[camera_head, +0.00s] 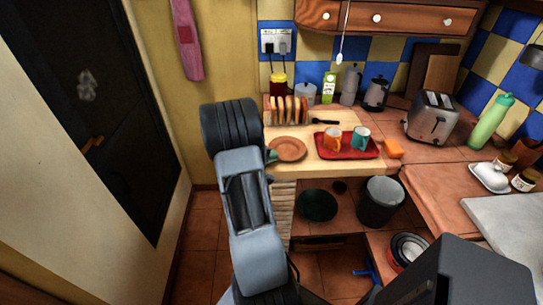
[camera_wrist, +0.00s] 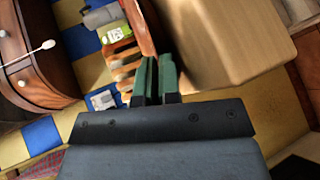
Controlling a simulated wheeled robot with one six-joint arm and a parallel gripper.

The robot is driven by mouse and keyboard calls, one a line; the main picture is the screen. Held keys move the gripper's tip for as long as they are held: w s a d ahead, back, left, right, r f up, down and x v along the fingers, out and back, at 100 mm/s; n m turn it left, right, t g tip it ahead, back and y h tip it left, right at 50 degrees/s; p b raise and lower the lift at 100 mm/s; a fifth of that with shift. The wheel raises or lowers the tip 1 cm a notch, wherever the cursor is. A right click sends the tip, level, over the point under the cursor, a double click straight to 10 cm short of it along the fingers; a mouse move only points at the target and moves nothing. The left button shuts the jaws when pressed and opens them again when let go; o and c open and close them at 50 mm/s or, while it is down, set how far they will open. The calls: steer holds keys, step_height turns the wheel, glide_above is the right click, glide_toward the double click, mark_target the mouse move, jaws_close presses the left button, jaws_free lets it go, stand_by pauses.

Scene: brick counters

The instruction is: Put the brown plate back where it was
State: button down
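The brown plate (camera_head: 287,149) is a round terracotta dish at the left end of the pale wooden counter. It looks level, and I cannot tell in the head view whether it touches the wood. My gripper (camera_head: 271,156) reaches its left rim, mostly hidden behind my arm. In the wrist view my green gripper fingers (camera_wrist: 157,77) are close together with the plate's edge (camera_wrist: 141,22) between them. The plate shows nearly edge-on there, and a darker shadow falls on the wooden counter (camera_wrist: 240,45) beside it.
A toast rack (camera_head: 287,109) stands behind the plate. A red tray (camera_head: 346,153) with an orange mug (camera_head: 332,139) and a teal mug (camera_head: 361,137) lies right of it. An orange block (camera_head: 392,149) and toaster (camera_head: 432,118) stand farther right. A dark bin (camera_head: 381,204) is below.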

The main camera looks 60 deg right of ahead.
steer(key=shift+f, duration=0.1)
steer(key=c, duration=1.6)
jaws_free()
steer(key=shift+r, duration=0.25)
steer(key=b+v, duration=0.2)
steer(key=v, duration=1)
steer(key=s+a+r+n+t+y, duration=0.2)
steer(key=a+t+y, duration=0.2)
steer(key=a, duration=1.1)
steer(key=s+a+r+n+t+y, duration=0.1)
steer(key=s+a+r+t+y, duration=0.1)
steer(key=a+y, duration=0.7)
steer(key=a+t, duration=0.1)
steer(key=a, duration=0.6)
steer(key=shift+s+r+n+t, duration=0.25)
steer(key=shift+s+n+t, duration=0.1)
steer(key=shift+n+t, duration=0.05)
steer(key=shift+r+p, duration=0.1)
steer(key=shift+p, duration=0.2)
step_height(320, 180, up, 4)
steer(key=p, duration=0.3)
